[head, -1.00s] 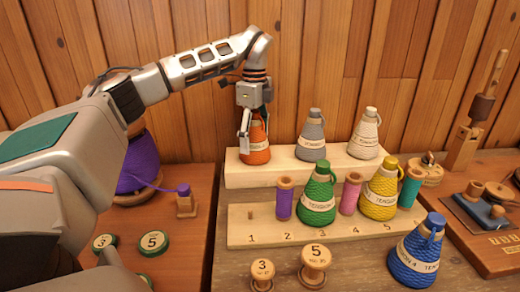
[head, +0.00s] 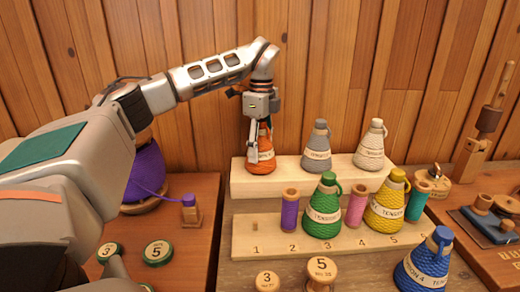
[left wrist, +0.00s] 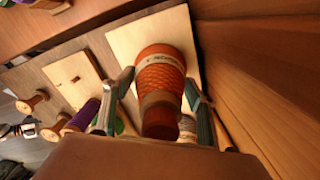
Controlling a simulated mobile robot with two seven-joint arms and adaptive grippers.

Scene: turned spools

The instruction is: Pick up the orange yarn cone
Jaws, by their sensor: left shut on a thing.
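The orange yarn cone (head: 262,157) stands upright at the left end of the raised pale wooden shelf (head: 270,184), and it appears to rest on it. My left gripper (head: 260,138) reaches down from above and is shut on its upper part, one finger on each side. In the left wrist view the cone (left wrist: 160,78) sits between the two fingers (left wrist: 158,105), its pale label band facing up and its base over the pale board. The gripper covers the cone's top in the head view. My right gripper is not in view.
A grey cone (head: 317,150) and a cream cone (head: 370,148) share the shelf to the right. A lower numbered board (head: 262,240) holds green (head: 323,210) and yellow cones (head: 387,205) and several spools. A blue cone (head: 425,265) stands at front right. A wooden wall is behind.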

